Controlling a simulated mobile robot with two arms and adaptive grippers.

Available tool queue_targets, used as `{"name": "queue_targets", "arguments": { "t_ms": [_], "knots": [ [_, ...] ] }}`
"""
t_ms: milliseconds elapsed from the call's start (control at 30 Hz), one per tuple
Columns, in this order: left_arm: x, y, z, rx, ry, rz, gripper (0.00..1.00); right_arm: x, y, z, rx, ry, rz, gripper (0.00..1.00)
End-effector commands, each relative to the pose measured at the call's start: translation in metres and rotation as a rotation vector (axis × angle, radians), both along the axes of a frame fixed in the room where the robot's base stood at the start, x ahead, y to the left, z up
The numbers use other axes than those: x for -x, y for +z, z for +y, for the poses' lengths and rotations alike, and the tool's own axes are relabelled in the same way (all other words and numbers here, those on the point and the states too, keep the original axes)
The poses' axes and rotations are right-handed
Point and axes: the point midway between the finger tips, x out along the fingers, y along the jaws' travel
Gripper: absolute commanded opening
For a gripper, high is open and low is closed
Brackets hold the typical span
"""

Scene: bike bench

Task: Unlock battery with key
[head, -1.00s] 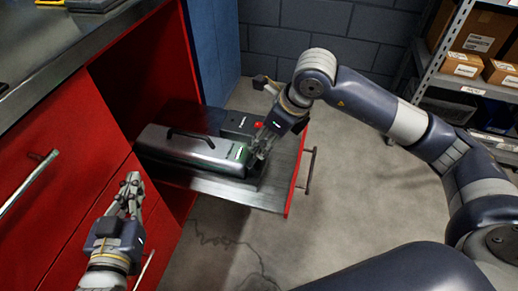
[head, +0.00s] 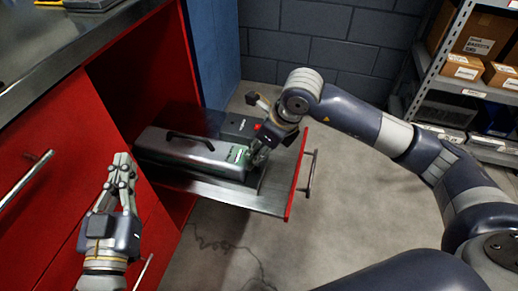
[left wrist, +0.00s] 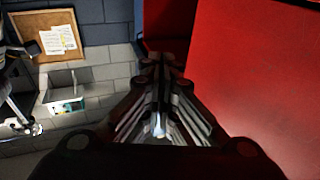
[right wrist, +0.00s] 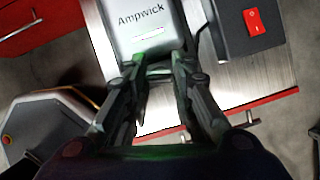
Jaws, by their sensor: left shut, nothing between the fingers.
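The battery, a silver case marked Ampwick (right wrist: 141,18), lies in the open drawer (head: 238,193). Its long body with a dark handle shows in the head view (head: 188,150). A small green light shows near its right end. My right gripper (head: 256,157) is at that end. In the right wrist view its fingertips (right wrist: 160,66) stand apart at the battery's end face; whether something thin is between them I cannot tell. No key or lock can be made out. My left gripper (head: 122,160) is shut and empty, in front of the red cabinet; its fingers meet in the left wrist view (left wrist: 160,62).
A dark box with a red switch (right wrist: 252,22) sits beside the battery. The drawer handle (head: 311,172) sticks out at right. The workbench top (head: 70,50) is at upper left, and a shelf with boxes (head: 485,70) at upper right.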

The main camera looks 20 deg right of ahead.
Motion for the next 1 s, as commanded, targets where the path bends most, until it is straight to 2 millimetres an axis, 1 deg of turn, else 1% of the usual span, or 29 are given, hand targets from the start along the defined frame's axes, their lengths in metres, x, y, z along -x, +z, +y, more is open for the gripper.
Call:
{"name": "queue_targets", "arguments": {
  "t_ms": [200,433,600,933,967,1000],
  "knots": [
    [0.000,0.001,0.000,0.003,0.000,-0.012,0.00,0.000,-0.001,-0.001,0.001,0.020,0.000,0.00],
    [0.008,0.037,-0.003,0.055,-0.012,-0.200,0.00,-0.001,-0.002,-0.002,0.003,0.188,0.000,0.00],
    [0.014,0.052,-0.004,0.075,-0.017,-0.272,0.00,-0.002,-0.001,-0.002,0.002,0.281,0.001,0.00],
    [0.015,0.055,-0.004,0.078,-0.018,-0.285,0.00,-0.001,0.000,-0.002,0.001,0.300,0.000,0.00],
    [0.015,0.055,-0.004,0.078,-0.018,-0.285,0.00,-0.001,0.000,-0.001,0.001,0.300,0.000,0.25],
    [0.015,0.055,-0.004,0.078,-0.018,-0.284,0.00,-0.001,0.000,-0.001,0.001,0.299,0.000,0.34]
  ]
}}
